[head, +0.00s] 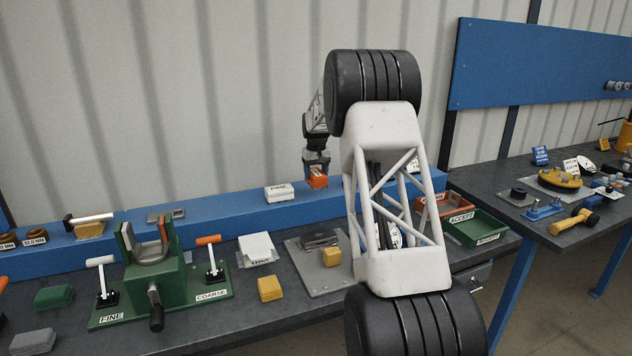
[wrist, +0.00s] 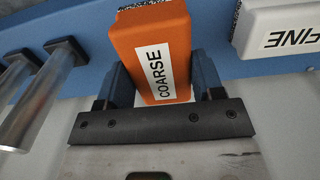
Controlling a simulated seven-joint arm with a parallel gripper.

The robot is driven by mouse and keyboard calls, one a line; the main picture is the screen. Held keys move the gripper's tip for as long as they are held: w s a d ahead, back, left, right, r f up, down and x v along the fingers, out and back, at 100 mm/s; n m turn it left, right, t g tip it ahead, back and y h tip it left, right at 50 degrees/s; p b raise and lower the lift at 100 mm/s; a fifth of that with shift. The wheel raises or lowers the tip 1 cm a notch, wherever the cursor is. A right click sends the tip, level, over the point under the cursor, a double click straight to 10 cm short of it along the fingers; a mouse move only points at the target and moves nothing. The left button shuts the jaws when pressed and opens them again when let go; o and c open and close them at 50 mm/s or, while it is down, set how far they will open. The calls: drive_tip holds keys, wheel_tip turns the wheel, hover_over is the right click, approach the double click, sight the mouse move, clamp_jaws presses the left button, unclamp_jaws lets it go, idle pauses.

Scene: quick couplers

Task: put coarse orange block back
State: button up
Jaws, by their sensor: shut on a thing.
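The coarse orange block (wrist: 152,52) is between the two fingers of my gripper (wrist: 160,85) in the wrist view, with its COARSE label facing the camera. My gripper is shut on it. In the head view the orange block (head: 317,181) shows small below my gripper (head: 317,168), at the blue raised shelf (head: 230,205). I cannot tell whether the block touches the shelf. The white block marked FINE (head: 279,193) sits on the shelf just left of it, and it also shows at the upper right of the wrist view (wrist: 284,28).
A green fixture (head: 155,275) with FINE and COARSE levers stands on the bench at the left. Yellow blocks (head: 270,289) and a grey plate (head: 318,270) lie in front. Red (head: 432,205) and green trays (head: 474,229) are at the right. Two metal cylinders (wrist: 40,95) are beside my gripper.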

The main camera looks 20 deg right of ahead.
sight(316, 172)
drive_tip(key=shift+w, duration=0.25)
drive_tip(key=shift+f, duration=1.75)
drive_tip(key=shift+f, duration=0.1)
drive_tip(key=o, duration=1)
drive_tip(key=shift+f, duration=0.1)
wheel_tip(316, 172, up, 12)
drive_tip(key=shift+r, duration=0.2)
drive_tip(key=shift+s, duration=0.1)
